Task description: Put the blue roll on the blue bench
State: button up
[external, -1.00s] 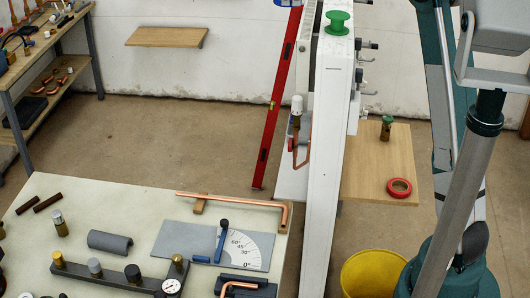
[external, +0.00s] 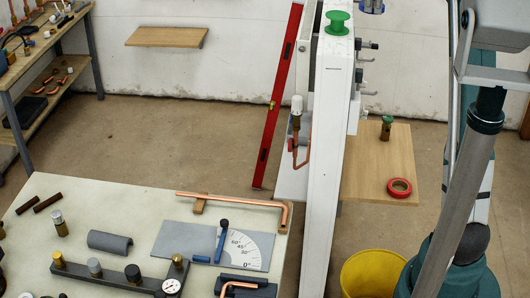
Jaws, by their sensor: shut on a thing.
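A small blue thing (external: 380,6), which looks like the blue roll, shows at the top edge of the external view, right of the top of the white upright panel. The top edge cuts it off. Pale grey tips of my gripper (external: 371,5) show at it, shut on it and holding it in the air. The rest of my gripper is out of the picture. I see no bench that is clearly blue.
The white panel (external: 331,150) stands tall in the middle, with a green spool (external: 338,23) on top and valves on its right side. A wooden board (external: 375,160) holds a red roll (external: 399,188). A pale bench (external: 130,200) with parts is at left; a yellow bucket (external: 372,275) stands in front.

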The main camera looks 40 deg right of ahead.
jog(key=s+d+f+m+b, duration=0.1)
jog(key=s+d+f+m, duration=0.6)
jog(key=d+f, duration=0.6)
jog(key=m+b, duration=0.6)
jog(key=m, duration=0.3)
send_over(377, 172)
notch_tip(377, 172, down, 34)
jog(key=shift+a, duration=0.1)
jog(key=shift+f, duration=0.1)
jog(key=shift+w+f+b, duration=0.1)
jog(key=shift+f+b, duration=0.5)
jog(key=shift+f, duration=2.45)
jog(key=shift+f, duration=0.1)
